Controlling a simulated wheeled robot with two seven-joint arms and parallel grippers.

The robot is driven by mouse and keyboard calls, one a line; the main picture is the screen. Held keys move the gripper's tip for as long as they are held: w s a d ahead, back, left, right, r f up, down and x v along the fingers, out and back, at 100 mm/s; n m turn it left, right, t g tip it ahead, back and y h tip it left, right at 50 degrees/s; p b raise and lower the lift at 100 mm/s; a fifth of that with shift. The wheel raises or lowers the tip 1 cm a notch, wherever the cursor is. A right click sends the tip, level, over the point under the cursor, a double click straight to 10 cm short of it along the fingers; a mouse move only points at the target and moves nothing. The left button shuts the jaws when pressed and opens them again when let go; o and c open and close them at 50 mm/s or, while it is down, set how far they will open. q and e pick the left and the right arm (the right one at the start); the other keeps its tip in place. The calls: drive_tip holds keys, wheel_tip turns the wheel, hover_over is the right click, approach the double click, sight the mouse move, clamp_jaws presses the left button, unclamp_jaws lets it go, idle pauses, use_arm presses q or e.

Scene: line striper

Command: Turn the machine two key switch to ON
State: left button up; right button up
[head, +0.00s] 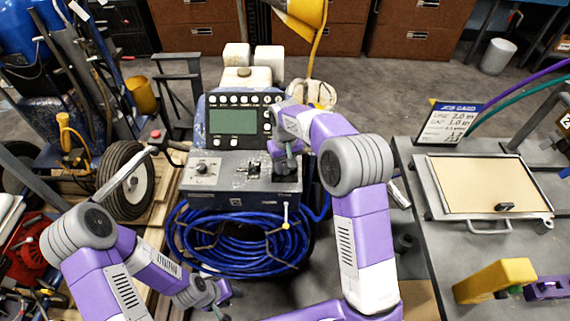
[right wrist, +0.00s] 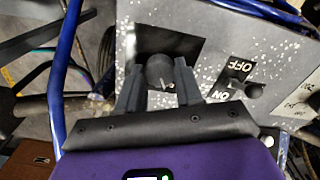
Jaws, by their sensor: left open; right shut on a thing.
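The line striper's sloped grey control panel (head: 225,172) stands at the centre, below a screen. In the right wrist view, a small switch (right wrist: 254,90) with a dark rounded handle sits beside OFF and ON labels, right of my gripper. Its exact setting is hard to tell. My right gripper (right wrist: 160,88) is shut on a dark ball-shaped knob (right wrist: 159,70) in front of a black square on the panel. In the head view, my right gripper (head: 287,165) covers the panel's right end. My left gripper (head: 222,296) is open and empty, low in front of the machine.
A coiled blue hose (head: 235,250) hangs below the panel. A dial (head: 202,168) is on the panel's left part. A workbench (head: 440,250) at right holds a sign (head: 448,122), a framed board (head: 490,185) and a yellow block (head: 495,280). A wheel (head: 126,180) stands left.

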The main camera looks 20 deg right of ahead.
drive_tip(key=shift+r+m+p, duration=0.15)
drive_tip(key=shift+m+p, duration=0.85)
drive_tip(key=shift+p, duration=0.05)
drive_tip(key=m+p, duration=0.2)
drive_tip(key=m, duration=0.1)
drive_tip(key=shift+m, duration=0.3)
drive_tip(key=m+p, duration=0.2)
drive_tip(key=m, duration=0.1)
drive_tip(key=shift+p, duration=0.3)
drive_tip(key=shift+m+p, duration=0.7)
drive_tip(key=shift+m, duration=0.9)
drive_tip(key=o, duration=1)
drive_tip(key=shift+o, duration=0.2)
